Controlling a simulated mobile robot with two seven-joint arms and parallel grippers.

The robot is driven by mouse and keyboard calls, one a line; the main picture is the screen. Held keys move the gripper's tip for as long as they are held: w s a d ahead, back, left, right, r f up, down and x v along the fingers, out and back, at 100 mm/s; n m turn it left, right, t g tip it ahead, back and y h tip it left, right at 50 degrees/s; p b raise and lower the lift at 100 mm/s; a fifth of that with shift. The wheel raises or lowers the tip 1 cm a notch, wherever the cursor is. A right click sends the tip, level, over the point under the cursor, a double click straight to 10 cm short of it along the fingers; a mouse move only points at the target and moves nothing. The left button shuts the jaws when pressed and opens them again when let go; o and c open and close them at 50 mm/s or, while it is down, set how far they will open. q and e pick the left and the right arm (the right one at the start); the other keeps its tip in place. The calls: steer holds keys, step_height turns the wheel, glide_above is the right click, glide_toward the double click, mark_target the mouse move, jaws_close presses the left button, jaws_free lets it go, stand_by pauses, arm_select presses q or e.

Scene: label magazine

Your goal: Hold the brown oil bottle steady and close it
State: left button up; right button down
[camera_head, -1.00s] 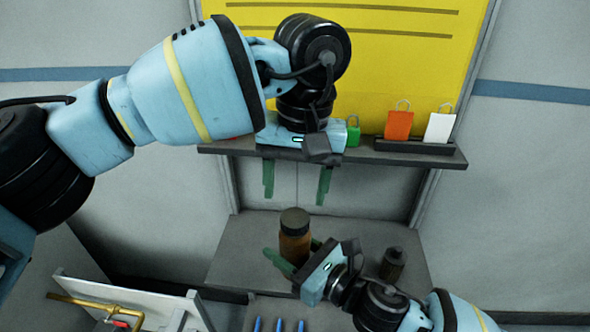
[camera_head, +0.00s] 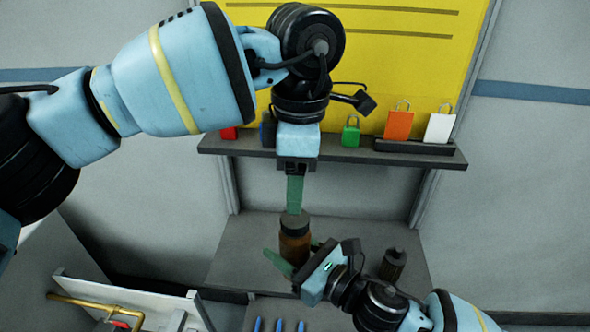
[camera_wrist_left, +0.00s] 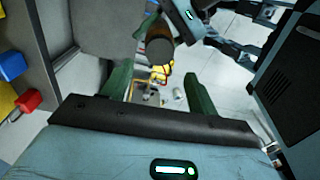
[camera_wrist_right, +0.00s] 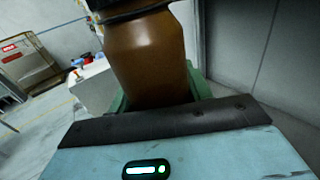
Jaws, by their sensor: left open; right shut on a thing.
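The brown oil bottle (camera_head: 294,245) stands upright with a dark cap (camera_head: 293,223) on top. My right gripper (camera_head: 296,257) is shut on its body from the right. In the right wrist view the brown bottle (camera_wrist_right: 150,60) fills the space between the fingers, with the cap's dark edge at the top. My left gripper (camera_head: 294,208) points down, just above the cap, its fingers seen edge-on. In the left wrist view the left gripper (camera_wrist_left: 156,73) is open, and the cap (camera_wrist_left: 160,50) lies in line with the gap between its fingers. Whether they touch it, I cannot tell.
A small dark bottle (camera_head: 393,265) stands right of my right gripper on the grey table (camera_head: 235,255). Several blue sticks (camera_head: 279,325) are at the front.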

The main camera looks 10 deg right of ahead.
mark_target(295, 218)
arm_select(q)
steer(key=n, duration=0.6)
steer(key=shift+r+n, duration=0.2)
steer(key=shift+n, duration=0.1)
steer(key=n, duration=0.4)
steer(key=shift+r+n, duration=0.15)
steer(key=shift+n, duration=0.25)
steer(key=n, duration=0.4)
steer(key=shift+r+n, duration=0.15)
steer(key=shift+n, duration=0.15)
steer(key=n, duration=0.5)
steer(key=shift+r+n+h, duration=0.15)
steer(key=shift+n+h, duration=0.15)
steer(key=shift+n, duration=0.1)
steer(key=shift+f, duration=4)
steer(key=shift+c, duration=0.5)
